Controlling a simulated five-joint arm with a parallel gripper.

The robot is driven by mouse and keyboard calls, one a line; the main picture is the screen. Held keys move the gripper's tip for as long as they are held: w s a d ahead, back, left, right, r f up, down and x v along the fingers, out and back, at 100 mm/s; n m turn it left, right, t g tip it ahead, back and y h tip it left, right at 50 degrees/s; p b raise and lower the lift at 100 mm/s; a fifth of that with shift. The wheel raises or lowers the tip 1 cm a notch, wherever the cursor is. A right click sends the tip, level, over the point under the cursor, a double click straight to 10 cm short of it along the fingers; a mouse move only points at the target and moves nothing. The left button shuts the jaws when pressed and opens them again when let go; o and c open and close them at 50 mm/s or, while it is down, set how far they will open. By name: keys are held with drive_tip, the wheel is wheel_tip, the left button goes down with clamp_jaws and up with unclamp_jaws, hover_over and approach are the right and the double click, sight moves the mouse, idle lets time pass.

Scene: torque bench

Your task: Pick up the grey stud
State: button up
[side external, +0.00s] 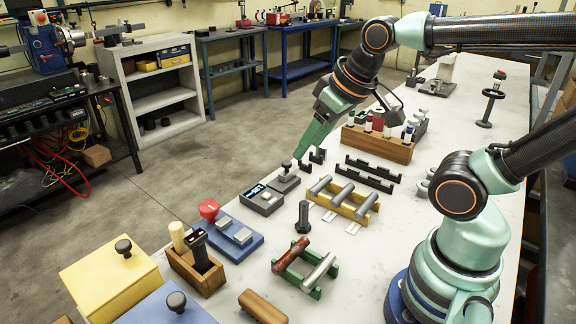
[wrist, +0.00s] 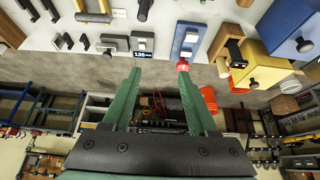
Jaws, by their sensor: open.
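Several plain grey rods look alike, and I cannot tell for sure which is the grey stud. Grey rods (side external: 343,193) lie across a yellow rack (side external: 350,208) in the middle of the bench. One more grey rod (side external: 318,272) lies beside a brown rod (side external: 291,256) on a green rack (side external: 312,290). In the wrist view, part of a grey rod (wrist: 94,17) shows at the top edge. My gripper (side external: 303,156) is open and empty, over the far-left bench edge near a grey knobbed block (side external: 284,181). It shows open in the wrist view (wrist: 159,68).
A dark display unit (side external: 263,199), a blue block with a red knob (side external: 235,238) and a wooden tool holder (side external: 196,265) line the left edge. A dark upright bolt (side external: 303,217) stands between the racks. A black rack (side external: 370,174) and wooden bottle block (side external: 378,143) stand behind.

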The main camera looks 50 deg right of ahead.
drive_tip(key=shift+o, duration=0.4)
drive_tip(key=m+g, duration=0.6)
drive_tip(key=m, duration=1.2)
hover_over(367, 202)
drive_tip(key=f, duration=1.7)
drive_tip(key=shift+w+f, duration=0.2)
drive_tip(key=shift+w, duration=0.15)
drive_tip(key=f, duration=0.4)
drive_tip(key=shift+s+f, duration=0.25)
drive_tip(key=shift+s, duration=0.15)
drive_tip(key=shift+d+f, duration=0.1)
drive_tip(key=shift+f, duration=0.25)
